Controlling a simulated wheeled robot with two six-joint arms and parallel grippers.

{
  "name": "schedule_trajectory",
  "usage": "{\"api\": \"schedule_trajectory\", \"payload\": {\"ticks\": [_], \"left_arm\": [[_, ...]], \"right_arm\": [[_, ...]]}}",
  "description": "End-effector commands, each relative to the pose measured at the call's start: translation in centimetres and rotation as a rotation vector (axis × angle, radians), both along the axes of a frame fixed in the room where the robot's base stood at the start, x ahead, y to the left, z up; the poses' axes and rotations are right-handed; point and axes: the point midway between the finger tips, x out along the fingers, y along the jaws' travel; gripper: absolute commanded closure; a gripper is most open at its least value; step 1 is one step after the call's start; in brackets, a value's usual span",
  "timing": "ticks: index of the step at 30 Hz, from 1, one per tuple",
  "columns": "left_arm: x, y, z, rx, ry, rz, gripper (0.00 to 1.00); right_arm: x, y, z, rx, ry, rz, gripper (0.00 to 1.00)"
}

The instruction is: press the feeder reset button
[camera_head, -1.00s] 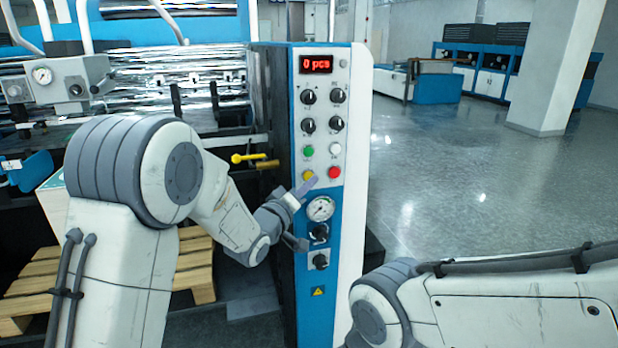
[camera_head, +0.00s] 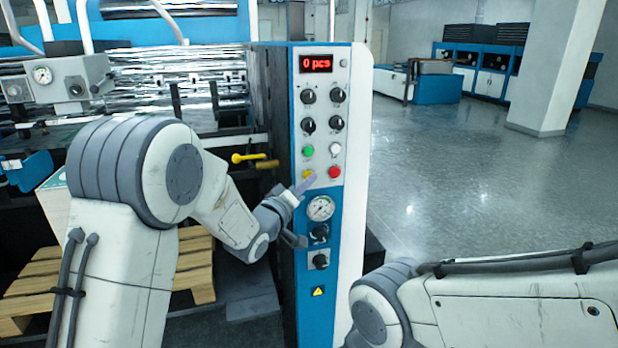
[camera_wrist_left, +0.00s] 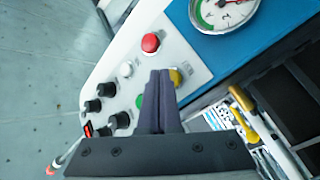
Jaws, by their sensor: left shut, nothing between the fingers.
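The control panel (camera_head: 340,120) stands upright on the machine's end, with a display (camera_head: 316,63) reading "0 pcs". Below its dark knobs are a green button (camera_head: 308,151), a white button (camera_head: 335,149), a yellow button (camera_head: 308,174) and a red button (camera_head: 334,172). I cannot read which label marks the feeder reset. My left gripper (camera_head: 311,182) is shut and empty, its fingertips just at the yellow button. In the left wrist view the closed fingers (camera_wrist_left: 160,78) point at the panel between the green button (camera_wrist_left: 140,101) and the yellow button (camera_wrist_left: 176,77). Contact cannot be told.
A pressure gauge (camera_head: 320,208) and more knobs (camera_head: 319,233) sit below the buttons. A yellow-handled lever (camera_head: 248,157) juts out left of the panel. A wooden pallet (camera_head: 190,265) lies at lower left.

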Motion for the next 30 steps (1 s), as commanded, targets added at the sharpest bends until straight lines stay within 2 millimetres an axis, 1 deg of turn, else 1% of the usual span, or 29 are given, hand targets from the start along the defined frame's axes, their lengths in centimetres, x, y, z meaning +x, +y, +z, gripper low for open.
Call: {"api": "schedule_trajectory", "payload": {"ticks": [30], "left_arm": [[0.81,0.26,0.01,-0.001,0.001,0.001,1.00]], "right_arm": [[0.00,0.00,-0.04,0.000,0.000,0.000,0.34]]}}
